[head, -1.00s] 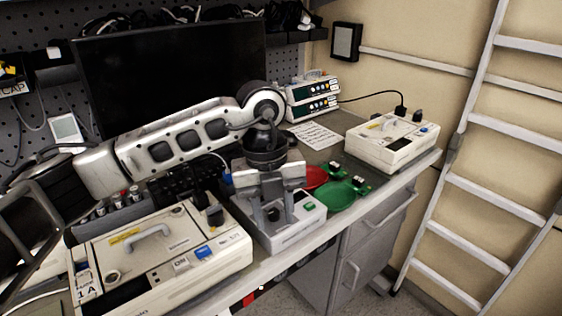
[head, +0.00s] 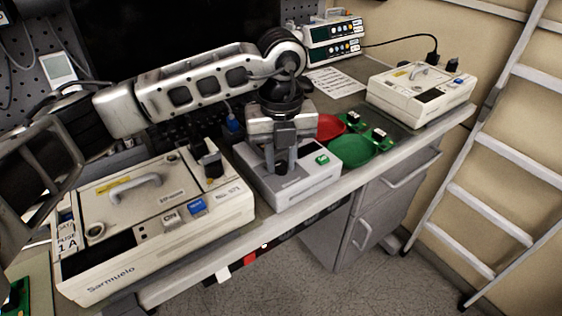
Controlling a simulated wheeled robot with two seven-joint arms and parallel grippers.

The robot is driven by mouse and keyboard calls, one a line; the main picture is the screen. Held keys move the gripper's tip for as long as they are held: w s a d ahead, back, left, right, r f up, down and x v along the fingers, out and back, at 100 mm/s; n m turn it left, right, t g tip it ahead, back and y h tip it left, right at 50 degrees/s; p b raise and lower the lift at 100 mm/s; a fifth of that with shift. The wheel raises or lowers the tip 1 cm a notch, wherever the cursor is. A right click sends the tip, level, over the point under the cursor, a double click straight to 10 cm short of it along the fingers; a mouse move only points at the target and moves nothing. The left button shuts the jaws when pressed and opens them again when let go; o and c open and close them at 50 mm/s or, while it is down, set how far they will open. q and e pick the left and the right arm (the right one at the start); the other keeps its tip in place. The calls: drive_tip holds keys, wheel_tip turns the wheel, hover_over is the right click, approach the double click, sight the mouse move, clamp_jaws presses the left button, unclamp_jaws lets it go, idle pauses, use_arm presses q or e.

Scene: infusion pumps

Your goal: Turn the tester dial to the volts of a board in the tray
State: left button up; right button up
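The tester (head: 300,189) is a pale grey box with a green button (head: 322,159), in the middle of the bench. My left gripper (head: 281,166) points down over it. A dark dial (head: 281,169) shows between its fingertips. The fingers straddle the dial, but I cannot tell whether they press on it. Small green boards lie at the back right of the tester, one at the back (head: 353,119) and one nearer (head: 379,136), in a dark tray (head: 398,141). Their markings are too small to read. My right gripper is not in view.
A red dish (head: 329,126) and a green dish (head: 350,151) lie right of the tester. A large cream pump case (head: 150,240) stands at front left, another (head: 420,92) at back right. A printed sheet (head: 335,83) lies behind. A ladder (head: 500,150) stands right.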

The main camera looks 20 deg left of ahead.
use_arm(q)
drive_tip(key=shift+r, duration=0.15)
drive_tip(key=c, duration=0.3)
drive_tip(key=shift+w, duration=0.1)
drive_tip(key=m+b, duration=0.2)
drive_tip(key=m, duration=0.3)
drive_tip(key=shift+r, duration=0.1)
drive_tip(key=m+b, duration=0.2)
drive_tip(key=m, duration=0.4)
drive_tip(key=m+b, duration=0.1)
drive_tip(key=m, duration=0.2)
drive_tip(key=o, duration=0.6)
drive_tip(key=shift+m, duration=0.4)
drive_tip(key=shift+o, duration=0.8)
